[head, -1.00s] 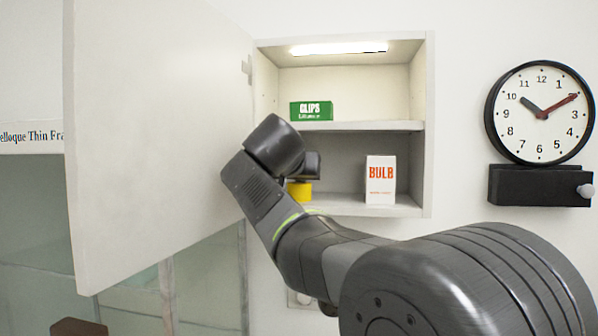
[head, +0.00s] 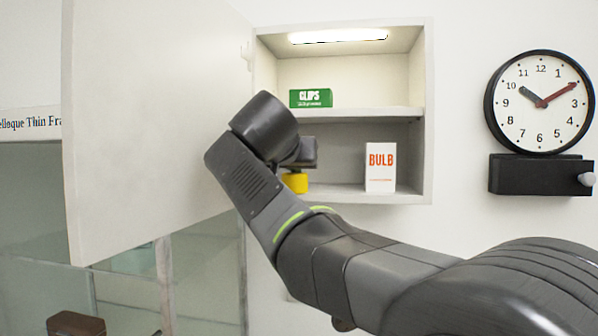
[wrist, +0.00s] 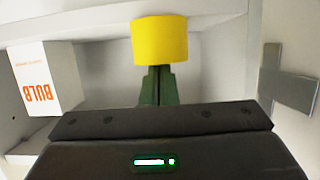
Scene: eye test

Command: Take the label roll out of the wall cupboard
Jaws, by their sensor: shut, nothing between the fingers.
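A plain yellow cylinder (head: 295,183), which looks like the label roll, stands on the floor of the open wall cupboard (head: 428,120), at its left. My wrist partly hides it in the head view. The wrist view shows the scene upside down, with the yellow cylinder (wrist: 160,40) at the top centre. My gripper (wrist: 162,70) has its dark fingers together, pointing at the cylinder and overlapping its edge in the picture. Nothing is held. I cannot tell whether the fingertips touch it. In the head view the fingers are hidden behind my wrist.
A white BULB box (head: 380,168) stands right of the cylinder on the same level. A green CLIPS box (head: 311,98) is on the shelf (head: 370,113) above. The cupboard door (head: 150,130) stands open at the left. A clock (head: 540,102) hangs right.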

